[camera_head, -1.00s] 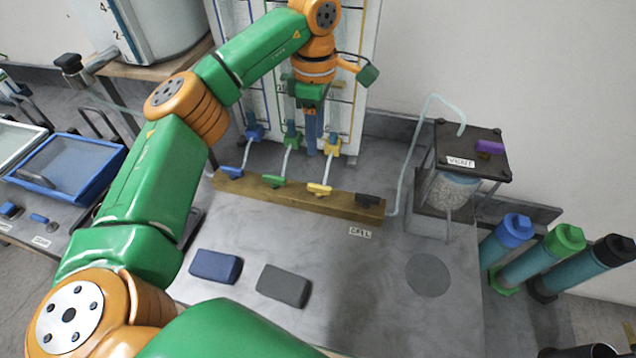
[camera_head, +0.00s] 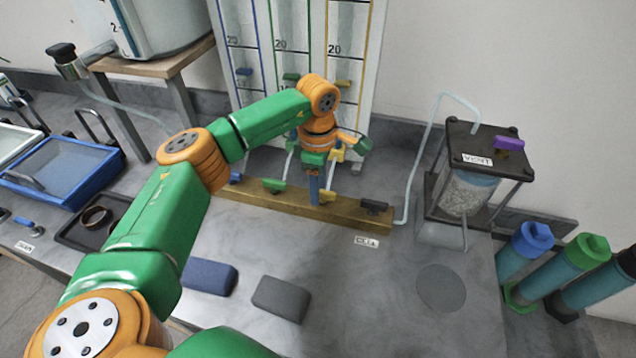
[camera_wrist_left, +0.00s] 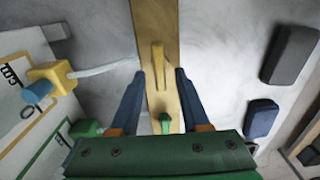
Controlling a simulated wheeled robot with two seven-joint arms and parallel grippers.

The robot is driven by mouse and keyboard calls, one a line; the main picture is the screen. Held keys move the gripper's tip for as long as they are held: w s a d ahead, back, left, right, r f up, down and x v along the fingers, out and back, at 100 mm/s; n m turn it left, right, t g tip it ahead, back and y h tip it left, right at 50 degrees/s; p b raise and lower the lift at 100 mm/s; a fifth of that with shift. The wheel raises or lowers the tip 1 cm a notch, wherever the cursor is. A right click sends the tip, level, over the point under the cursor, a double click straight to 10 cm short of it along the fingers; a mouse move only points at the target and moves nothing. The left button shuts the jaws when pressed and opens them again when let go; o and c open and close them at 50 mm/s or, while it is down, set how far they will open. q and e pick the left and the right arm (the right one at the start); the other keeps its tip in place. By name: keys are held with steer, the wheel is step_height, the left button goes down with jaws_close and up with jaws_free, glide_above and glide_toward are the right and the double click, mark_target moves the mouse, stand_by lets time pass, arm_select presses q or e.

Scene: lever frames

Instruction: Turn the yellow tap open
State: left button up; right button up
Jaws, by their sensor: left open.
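The yellow tap (camera_head: 328,197) sits on a wooden bar (camera_head: 350,213), between the green tap (camera_head: 273,185) and the black tap (camera_head: 374,206). My left gripper (camera_head: 314,197) points down right beside it and partly hides it in the head view. In the left wrist view the yellow tap's handle (camera_wrist_left: 158,62) lies lengthwise along the bar (camera_wrist_left: 156,22). The open fingers of the left gripper (camera_wrist_left: 160,74) stand on either side of the bar, with the handle centred between their tips. I cannot tell whether they touch it. My right gripper is not in view.
A blue block (camera_head: 210,277) and a grey block (camera_head: 281,298) lie in front of the bar. A caged vessel (camera_head: 467,192) stands to the right, with several capped cylinders (camera_head: 548,265) beyond. A gauge board (camera_head: 352,60) rises behind. The counter's middle is clear.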

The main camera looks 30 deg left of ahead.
arm_select(q)
jaws_close()
stand_by(0.3)
steer(key=n, duration=0.5)
steer(key=shift+s+d, duration=0.15)
steer(key=shift+s, duration=0.1)
steer(key=n, duration=0.4)
steer(key=shift+s+d, duration=0.1)
steer(key=shift+d, duration=0.05)
steer(key=n, duration=0.4)
steer(key=shift+d+n, duration=0.2)
steer(key=shift+n, duration=0.2)
steer(key=shift+d+r+n, duration=0.1)
steer(key=shift+d+n, duration=0.05)
steer(key=shift+n, duration=2.05)
